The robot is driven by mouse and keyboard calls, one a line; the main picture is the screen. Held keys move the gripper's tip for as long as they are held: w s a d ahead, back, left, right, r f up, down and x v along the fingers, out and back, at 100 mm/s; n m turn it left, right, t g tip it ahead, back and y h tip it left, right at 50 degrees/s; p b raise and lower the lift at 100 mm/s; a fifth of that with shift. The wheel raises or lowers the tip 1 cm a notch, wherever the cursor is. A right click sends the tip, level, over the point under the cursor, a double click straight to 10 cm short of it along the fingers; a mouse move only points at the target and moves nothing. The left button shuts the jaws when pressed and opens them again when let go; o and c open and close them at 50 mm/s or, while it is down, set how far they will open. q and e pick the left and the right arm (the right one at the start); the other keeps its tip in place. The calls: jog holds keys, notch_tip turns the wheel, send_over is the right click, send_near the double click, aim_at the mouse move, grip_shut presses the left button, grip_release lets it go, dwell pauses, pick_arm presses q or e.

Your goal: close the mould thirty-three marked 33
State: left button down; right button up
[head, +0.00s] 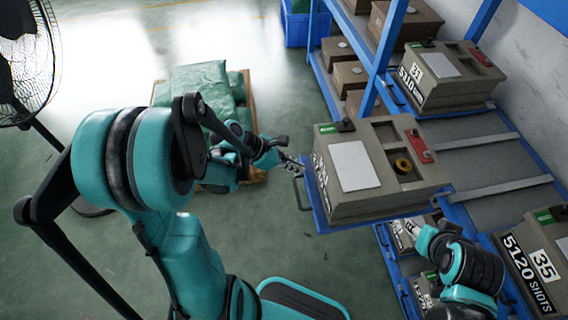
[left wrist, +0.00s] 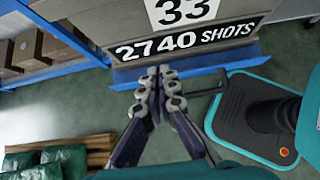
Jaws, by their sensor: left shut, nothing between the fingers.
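The mould 33 (head: 328,188) is a grey-beige block on a blue drawer tray (head: 322,216) that sticks out from the rack. Its top has a white plate, a red tag and a yellow ring in a recess. In the left wrist view its front (left wrist: 105,20) reads 33 and 2740 SHOTS, above the blue tray edge (left wrist: 190,68). A dark handle (head: 297,190) projects from the tray front. My left gripper (head: 300,162) is shut and empty in front of the tray; its fingertips (left wrist: 158,75) overlap the tray edge in the picture, and contact is unclear.
The blue rack (head: 369,85) holds other moulds, including 31 (head: 445,84) and 35 (head: 540,265). Bare shelf (head: 485,165) lies behind mould 33. A pallet of green sacks (head: 195,85) and a fan (head: 25,60) stand left. Floor between is clear.

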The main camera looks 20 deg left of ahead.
aim_at(318, 168)
pick_arm(q)
jog(key=shift+w+d+r, duration=0.1)
jog(key=shift+w+d, duration=0.45)
jog(key=shift+d, duration=0.25)
jog(key=shift+w+d+r, duration=0.1)
jog(key=shift+w+d, duration=0.4)
jog(key=shift+d, duration=0.3)
pick_arm(e)
jog(key=shift+f, duration=0.35)
